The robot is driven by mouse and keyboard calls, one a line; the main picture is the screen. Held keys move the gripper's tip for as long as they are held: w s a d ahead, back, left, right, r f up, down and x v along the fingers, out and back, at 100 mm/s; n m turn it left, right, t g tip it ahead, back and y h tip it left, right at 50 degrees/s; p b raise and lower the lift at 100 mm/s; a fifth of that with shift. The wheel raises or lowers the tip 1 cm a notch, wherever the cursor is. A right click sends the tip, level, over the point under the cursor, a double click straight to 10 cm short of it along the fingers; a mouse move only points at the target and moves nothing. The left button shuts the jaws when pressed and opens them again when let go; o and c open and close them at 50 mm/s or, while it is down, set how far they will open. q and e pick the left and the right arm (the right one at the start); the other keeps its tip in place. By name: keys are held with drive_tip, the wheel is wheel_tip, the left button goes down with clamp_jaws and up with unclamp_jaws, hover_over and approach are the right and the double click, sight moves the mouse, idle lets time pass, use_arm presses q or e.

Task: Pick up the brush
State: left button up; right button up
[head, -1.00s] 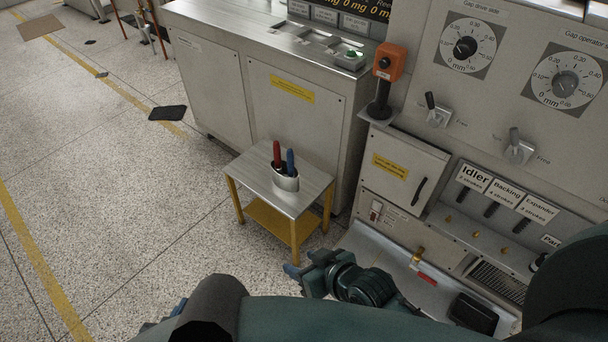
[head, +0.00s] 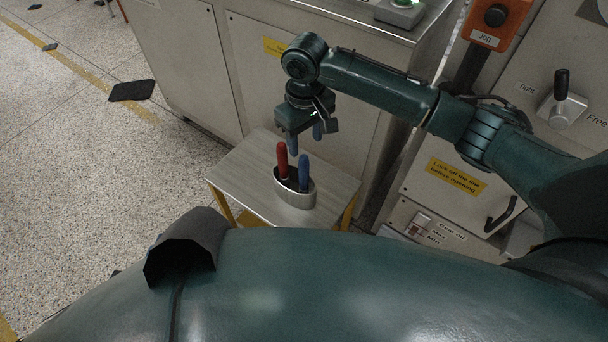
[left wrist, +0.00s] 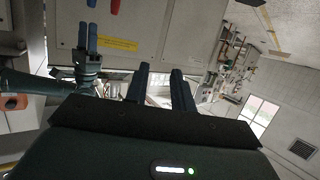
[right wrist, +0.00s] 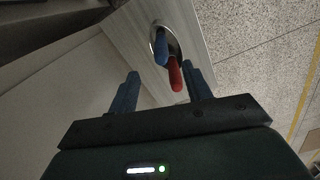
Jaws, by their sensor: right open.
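A metal oval cup (head: 296,196) on a small table holds a red-handled tool (head: 282,161) and a blue-handled tool (head: 304,174), handles up. Their lower ends are hidden in the cup, so I cannot tell which is the brush. My right gripper (head: 305,140) is open and empty, pointing down just above and behind the handles. In the right wrist view the red handle (right wrist: 175,76) and blue handle (right wrist: 161,50) show beyond and between its fingers, untouched. My left gripper (left wrist: 160,82) shows in its own wrist view, its fingers apart with nothing between them.
The small metal-topped table (head: 240,165) has yellow legs and a clear top around the cup. A grey cabinet (head: 290,85) stands close behind it. A machine panel with an orange jog box (head: 497,22) is at the right. Open floor lies at the left.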

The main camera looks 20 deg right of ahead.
sight(305, 158)
wheel_tip(305, 158, down, 6)
drive_tip(key=shift+f+b, duration=0.1)
drive_tip(key=shift+b, duration=0.6)
wheel_tip(305, 158, down, 5)
drive_tip(key=shift+w+a+b, duration=0.1)
drive_tip(key=shift+b, duration=1.05)
use_arm(q)
drive_tip(key=shift+m+h, duration=0.3)
drive_tip(key=shift+m, duration=0.5)
drive_tip(key=f, duration=0.1)
drive_tip(key=d+f, duration=0.1)
drive_tip(key=w+f, duration=0.1)
drive_tip(key=f, duration=0.1)
drive_tip(key=shift+d, duration=0.15)
use_arm(e)
drive_tip(key=c, duration=1.1)
